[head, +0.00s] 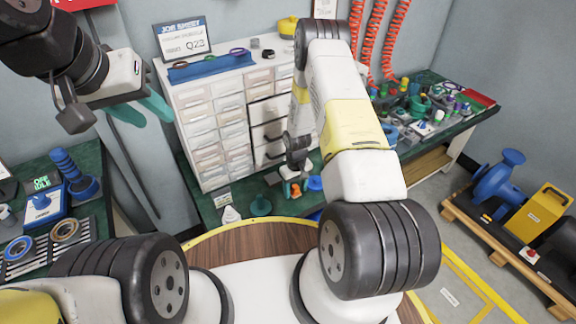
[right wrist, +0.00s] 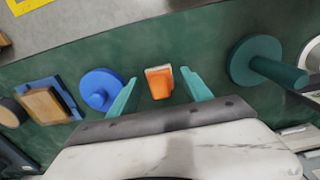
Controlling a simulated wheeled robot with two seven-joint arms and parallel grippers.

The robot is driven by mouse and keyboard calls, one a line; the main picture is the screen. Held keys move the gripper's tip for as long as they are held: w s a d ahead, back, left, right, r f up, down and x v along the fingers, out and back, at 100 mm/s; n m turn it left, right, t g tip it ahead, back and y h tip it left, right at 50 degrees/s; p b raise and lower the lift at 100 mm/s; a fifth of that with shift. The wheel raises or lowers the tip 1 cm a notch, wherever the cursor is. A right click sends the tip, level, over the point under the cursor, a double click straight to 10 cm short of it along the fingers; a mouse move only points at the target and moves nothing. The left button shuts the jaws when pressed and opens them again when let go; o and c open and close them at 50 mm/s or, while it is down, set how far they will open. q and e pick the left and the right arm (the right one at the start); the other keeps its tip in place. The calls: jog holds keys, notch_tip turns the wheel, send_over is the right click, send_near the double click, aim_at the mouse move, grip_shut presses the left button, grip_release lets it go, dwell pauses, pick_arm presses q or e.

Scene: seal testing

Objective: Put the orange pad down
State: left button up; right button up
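The orange pad (right wrist: 159,83) is a small orange block with a pale edge. In the right wrist view it is between the two teal fingers of my right gripper (right wrist: 158,76), with a gap on each side. It appears to rest on the green bench top. In the head view, orange (head: 291,189) shows just below my right wrist, whose fingers are mostly hidden there. My left gripper (head: 157,120) is at the upper left, away from the pad, with its teal fingers apart and nothing between them.
A round blue piece (right wrist: 101,90) is left of the pad in the right wrist view, with a wood-and-blue block (right wrist: 46,103) further left. A teal handled piece (right wrist: 262,64) is to the right. Bare green surface lies beyond the pad.

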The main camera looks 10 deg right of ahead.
jog(key=shift+r, duration=0.1)
notch_tip(320, 180, up, 12)
notch_tip(320, 180, up, 12)
jog(key=t, duration=0.1)
send_over(295, 186)
jog(key=s+r+m+t, duration=0.1)
jog(key=s+r, duration=0.1)
jog(key=r, duration=0.5)
jog(key=s+r+m+t, duration=0.1)
jog(key=s+r, duration=0.2)
jog(key=r, duration=0.4)
jog(key=s+a+r+m+t+y, duration=0.1)
jog(key=s+a+r+t+y, duration=0.1)
jog(key=s+r, duration=1.3)
jog(key=s+t, duration=0.1)
jog(key=s, duration=0.3)
jog(key=shift+s+r, duration=0.2)
jog(key=shift+r, duration=0.1)
jog(key=shift+o, duration=0.5)
